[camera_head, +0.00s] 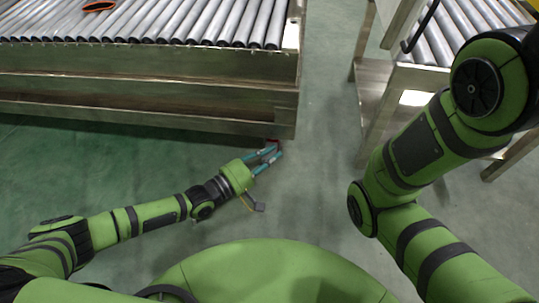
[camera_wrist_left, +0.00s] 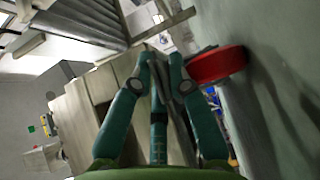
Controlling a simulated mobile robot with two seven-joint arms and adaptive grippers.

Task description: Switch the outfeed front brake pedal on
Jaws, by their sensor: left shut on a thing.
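A red rounded part (camera_head: 273,143), which may be the brake pedal, sits low by the right end of the long roller conveyor (camera_head: 200,118). In the left wrist view the red part (camera_wrist_left: 218,65) shows as a thick disc right of the fingertips, close to the right finger. My left gripper (camera_head: 273,155) is down by that conveyor corner, its teal fingers pointing at the red part. In the left wrist view the fingertips (camera_wrist_left: 162,72) stand close together with a narrow grey strip between them. What they grip is unclear. My right gripper is out of view.
A second roller conveyor (camera_head: 445,35) on metal legs stands at the right, with a dark curved bar at its corner. Green floor (camera_head: 318,150) lies clear between the two conveyors. An orange-rimmed dark object (camera_head: 99,6) lies on the long conveyor's rollers.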

